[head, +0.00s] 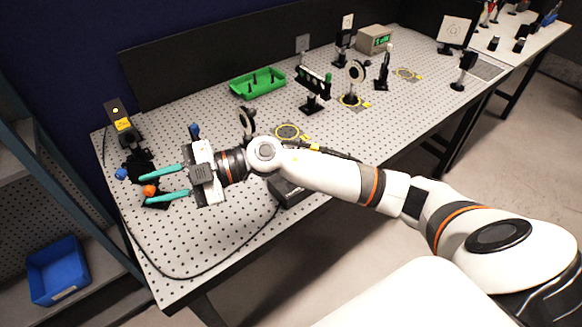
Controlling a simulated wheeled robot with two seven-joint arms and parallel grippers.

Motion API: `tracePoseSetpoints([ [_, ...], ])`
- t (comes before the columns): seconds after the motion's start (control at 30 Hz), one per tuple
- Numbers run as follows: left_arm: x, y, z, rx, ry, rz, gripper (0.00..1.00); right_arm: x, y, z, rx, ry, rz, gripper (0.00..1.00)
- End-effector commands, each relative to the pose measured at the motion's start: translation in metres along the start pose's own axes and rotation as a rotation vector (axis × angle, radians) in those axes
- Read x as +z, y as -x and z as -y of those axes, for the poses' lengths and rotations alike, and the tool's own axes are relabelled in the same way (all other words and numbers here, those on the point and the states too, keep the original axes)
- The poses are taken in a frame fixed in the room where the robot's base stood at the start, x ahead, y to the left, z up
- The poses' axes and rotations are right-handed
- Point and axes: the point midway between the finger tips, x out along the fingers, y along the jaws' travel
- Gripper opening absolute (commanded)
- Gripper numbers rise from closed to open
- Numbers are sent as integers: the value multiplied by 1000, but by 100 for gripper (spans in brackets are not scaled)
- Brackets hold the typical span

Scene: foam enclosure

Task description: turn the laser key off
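My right gripper (146,188) reaches across the pegboard-style table from the right, its two teal fingers spread apart. An orange knob (149,190) shows between the fingertips, over dark parts on the table. I cannot tell whether a finger touches it. A black box with a yellow label (123,125), perhaps the laser, stands at the table's far left corner. A dark box (287,193) at the front edge is partly hidden by my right arm. I cannot make out a key on either box. My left gripper is not in view.
A blue knob (121,173) lies left of the fingers. Several optics mounts, such as a round one (357,72), stand behind my arm. A green tray (257,83) sits at the back. A black cable crosses the clear front left of the table (185,255).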

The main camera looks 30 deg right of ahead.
Motion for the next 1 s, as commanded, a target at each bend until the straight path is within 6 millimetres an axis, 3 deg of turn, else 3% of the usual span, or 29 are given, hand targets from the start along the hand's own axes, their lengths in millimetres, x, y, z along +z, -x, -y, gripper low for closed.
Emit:
tracePoseSetpoints([
  [0.17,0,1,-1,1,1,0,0,-56,55,-15,442,11,-320,30],
  [0.3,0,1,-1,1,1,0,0,-99,139,-1,665,-74,-706,30],
  [0.4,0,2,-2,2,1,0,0,-114,201,17,736,-158,-974,30],
  [0.53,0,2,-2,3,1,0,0,-116,260,35,758,-254,-1223,30],
  [0.6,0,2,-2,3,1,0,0,-115,277,41,758,-286,-1298,30],
  [0.7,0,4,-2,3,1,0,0,-115,288,42,759,-308,-1344,30],
  [1.0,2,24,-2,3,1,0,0,-148,287,13,765,-311,-1345,30],
])
